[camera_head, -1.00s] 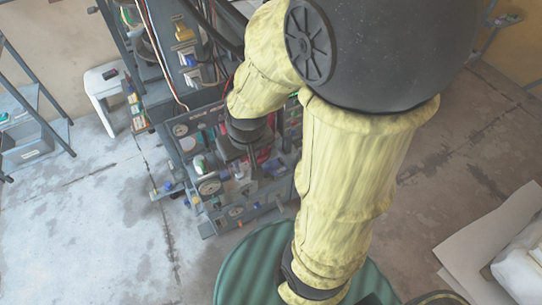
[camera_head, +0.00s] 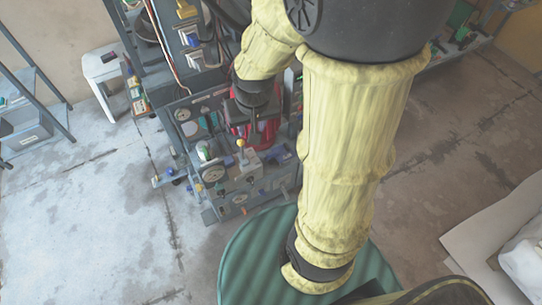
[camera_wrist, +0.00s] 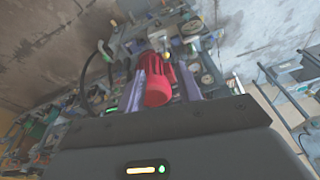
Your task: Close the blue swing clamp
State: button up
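My gripper (camera_head: 254,118) hangs over the press bench, above a red ribbed motor, in the head view. In the wrist view my gripper (camera_wrist: 161,90) has its two fingers apart, with the red motor (camera_wrist: 158,80) showing between them; I cannot tell whether they touch it. Small blue parts show on the bench: one at the left edge (camera_head: 169,172) and one near the yellow-knobbed lever (camera_head: 252,157). I cannot tell which of them is the blue swing clamp or how its arm stands. Part of the bench is hidden by my arm.
The grey bench carries round gauges (camera_head: 212,174) and a lever with a yellow knob (camera_head: 241,143). A tall rack with cables stands behind it. A white stool (camera_head: 103,68) and a grey shelf (camera_head: 35,130) stand to the left.

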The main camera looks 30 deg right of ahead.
jog(key=w+d+f+m+g+b, duration=0.1)
jog(key=w+d+f+m+b, duration=0.3)
jog(key=w+f+b, duration=0.45)
jog(key=w+d+f+m+b, duration=0.35)
jog(key=w+f+b, duration=0.25)
jog(key=f+b, duration=0.4)
jog(key=m+g+b, duration=0.1)
jog(key=m+b, duration=0.8)
jog(key=b, duration=0.6)
send_over(271, 153)
notch_tip(271, 153, down, 22)
jog(key=shift+r+n, duration=0.1)
jog(key=shift+n, duration=0.15)
notch_tip(271, 153, down, 18)
jog(key=b, duration=0.6)
jog(key=shift+r, duration=0.25)
grip_shut()
